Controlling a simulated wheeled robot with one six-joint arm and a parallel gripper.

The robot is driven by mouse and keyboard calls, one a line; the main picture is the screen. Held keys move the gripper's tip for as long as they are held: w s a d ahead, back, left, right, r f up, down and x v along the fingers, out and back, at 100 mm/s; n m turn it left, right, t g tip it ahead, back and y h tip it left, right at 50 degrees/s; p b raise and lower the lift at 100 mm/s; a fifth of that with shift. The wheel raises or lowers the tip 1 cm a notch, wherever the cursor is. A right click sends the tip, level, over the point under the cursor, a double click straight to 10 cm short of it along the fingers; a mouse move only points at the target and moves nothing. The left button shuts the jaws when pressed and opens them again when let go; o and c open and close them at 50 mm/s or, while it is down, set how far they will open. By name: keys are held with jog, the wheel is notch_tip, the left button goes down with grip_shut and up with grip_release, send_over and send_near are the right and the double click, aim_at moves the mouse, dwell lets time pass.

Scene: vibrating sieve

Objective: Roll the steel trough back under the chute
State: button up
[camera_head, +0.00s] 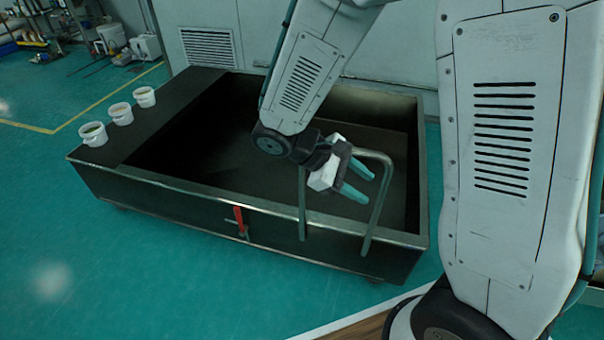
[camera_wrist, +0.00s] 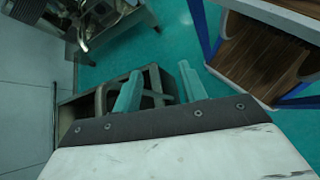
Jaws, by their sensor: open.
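The steel trough (camera_head: 190,192) is a large dark open box on the teal floor. A grey U-shaped push handle (camera_head: 376,205) rises from its near side, towards the right. My gripper (camera_head: 370,188) is open, with two teal fingers at the handle's upper part, between its uprights in the picture. I cannot tell whether they touch the bar. In the wrist view the open gripper (camera_wrist: 160,68) shows with part of the trough (camera_wrist: 68,118) beyond it; the handle is hard to make out there. I cannot identify the chute in either view.
Three white buckets (camera_head: 120,113) stand on the trough's flat left end. A red lever (camera_head: 239,218) sits on its near side. In the wrist view, metal equipment (camera_wrist: 110,22) is upper left and a blue-framed wooden shelf (camera_wrist: 262,55) upper right. Floor left of the trough is clear.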

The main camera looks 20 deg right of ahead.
jog(key=w+a+f+n+t+h, duration=0.3)
jog(key=w+f+n+t+h, duration=0.35)
jog(key=w+f+n, duration=0.55)
jog(key=n+t+y, duration=0.3)
jog(key=n+t, duration=0.3)
jog(key=t, duration=0.4)
send_near(301, 176)
jog(key=x, duration=0.4)
jog(key=shift+w, duration=0.2)
jog(key=x, duration=0.7)
jog(key=shift+d, duration=0.1)
grip_shut()
jog(key=shift+s, duration=0.1)
